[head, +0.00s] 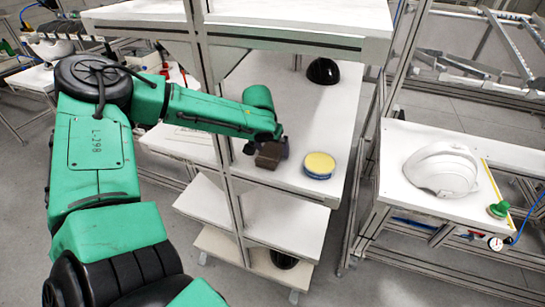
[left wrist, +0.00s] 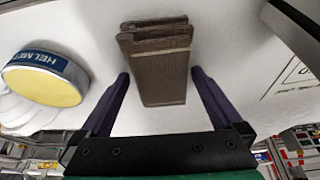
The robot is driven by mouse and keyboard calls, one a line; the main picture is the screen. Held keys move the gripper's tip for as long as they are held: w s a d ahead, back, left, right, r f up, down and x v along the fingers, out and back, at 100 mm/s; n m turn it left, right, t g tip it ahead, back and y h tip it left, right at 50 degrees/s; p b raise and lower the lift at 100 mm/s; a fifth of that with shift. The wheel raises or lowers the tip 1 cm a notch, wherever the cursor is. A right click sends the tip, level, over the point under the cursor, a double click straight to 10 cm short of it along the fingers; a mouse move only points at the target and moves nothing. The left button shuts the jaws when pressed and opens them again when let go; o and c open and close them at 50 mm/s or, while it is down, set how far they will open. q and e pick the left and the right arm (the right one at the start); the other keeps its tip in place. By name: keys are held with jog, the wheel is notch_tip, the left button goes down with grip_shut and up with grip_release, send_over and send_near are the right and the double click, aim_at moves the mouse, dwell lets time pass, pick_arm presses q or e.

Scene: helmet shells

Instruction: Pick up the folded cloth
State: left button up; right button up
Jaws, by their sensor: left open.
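The folded cloth is a small brown stack of layers. In the head view the cloth (head: 267,158) lies on the white shelf near its left front edge. In the left wrist view the cloth (left wrist: 158,72) reaches in between the two dark fingers of my left gripper (left wrist: 160,76), with a gap showing on each side. My left gripper (head: 272,150) is open at the cloth in the head view, partly hidden by my wrist. My right gripper is in neither view.
A round tin with a yellow top and blue side (head: 319,164) stands right of the cloth; the tin (left wrist: 45,80) also shows in the left wrist view. A black helmet shell (head: 323,71) sits farther back. A shelf post (head: 222,140) stands close left of my gripper. A white helmet (head: 442,169) is on the right table.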

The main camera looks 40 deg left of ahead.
aim_at(274, 146)
pick_arm(q)
jog(key=shift+s+r, duration=0.15)
jog(key=c, duration=1.2)
jog(key=shift+r, duration=0.3)
notch_tip(274, 146, up, 3)
jog(key=p, duration=0.3)
jog(key=shift+r, duration=0.2)
jog(key=s+d+p, duration=0.2)
jog(key=s, duration=0.3)
jog(key=s+d+p, duration=0.1)
jog(key=s+p, duration=0.2)
jog(key=s, duration=0.3)
jog(key=s+d+p, duration=0.2)
jog(key=s+p, duration=0.1)
jog(key=s, duration=0.3)
jog(key=shift+d+f, duration=0.3)
jog(key=shift+d, duration=0.05)
